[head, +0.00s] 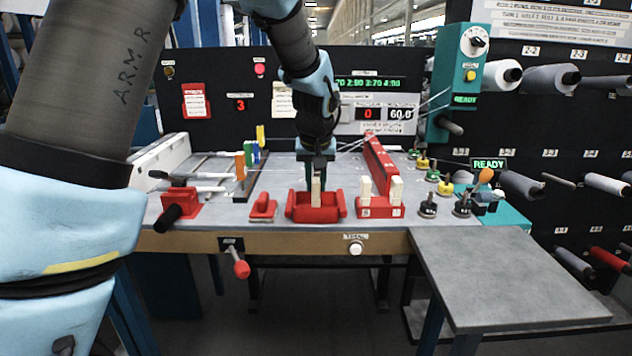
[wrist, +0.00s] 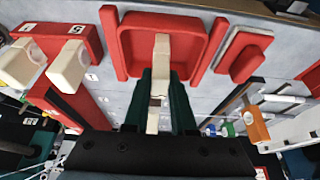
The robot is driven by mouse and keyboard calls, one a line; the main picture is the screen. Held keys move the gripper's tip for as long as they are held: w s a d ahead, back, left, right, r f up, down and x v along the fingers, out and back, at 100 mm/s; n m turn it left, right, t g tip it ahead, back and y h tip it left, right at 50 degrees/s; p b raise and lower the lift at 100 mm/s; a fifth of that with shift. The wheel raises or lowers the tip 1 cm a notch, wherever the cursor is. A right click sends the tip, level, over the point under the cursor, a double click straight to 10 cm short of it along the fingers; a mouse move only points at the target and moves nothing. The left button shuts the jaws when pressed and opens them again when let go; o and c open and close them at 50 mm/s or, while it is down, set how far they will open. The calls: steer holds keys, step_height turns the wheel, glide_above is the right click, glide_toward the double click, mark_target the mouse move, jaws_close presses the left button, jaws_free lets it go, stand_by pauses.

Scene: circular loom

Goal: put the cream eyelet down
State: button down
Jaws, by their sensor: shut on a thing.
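The cream eyelet (head: 316,192) is a slim upright cream piece; it also shows in the wrist view (wrist: 161,50). My gripper (head: 317,174) is shut on it, with its dark green fingers on either side in the wrist view (wrist: 160,82). The eyelet's free end is in front of the shallow red tray (head: 316,213), inside its outline in both views; the tray's wall also shows in the wrist view (wrist: 125,45). I cannot tell whether the eyelet touches the tray floor.
A red block (head: 380,211) holding cream pieces (head: 396,189) stands right of the tray. A small red pad (head: 263,208) lies to its left. A long red bar (head: 379,162) stands behind on the right. A grey side table (head: 510,275) at the front right is clear.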

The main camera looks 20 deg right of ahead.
steer(key=shift+f, duration=0.1)
steer(key=c, duration=0.7)
jaws_free()
steer(key=shift+c, duration=0.2)
steer(key=b+v, duration=0.2)
steer(key=v, duration=1)
steer(key=w+a+f+n+g+y, duration=0.1)
steer(key=a+f, duration=0.3)
steer(key=a, duration=0.5)
steer(key=w+a+f+n, duration=0.1)
steer(key=a+f, duration=0.4)
steer(key=a, duration=0.5)
steer(key=s+a+f+n, duration=0.1)
steer(key=s+a+f, duration=0.2)
steer(key=a, duration=0.4)
steer(key=s+a+f+g, duration=0.1)
steer(key=s+a+f, duration=0.3)
steer(key=a, duration=0.4)
steer(key=shift+s+a+f+n+g+y, duration=0.2)
steer(key=shift+s+n+g+y, duration=0.15)
steer(key=shift+s, duration=0.2)
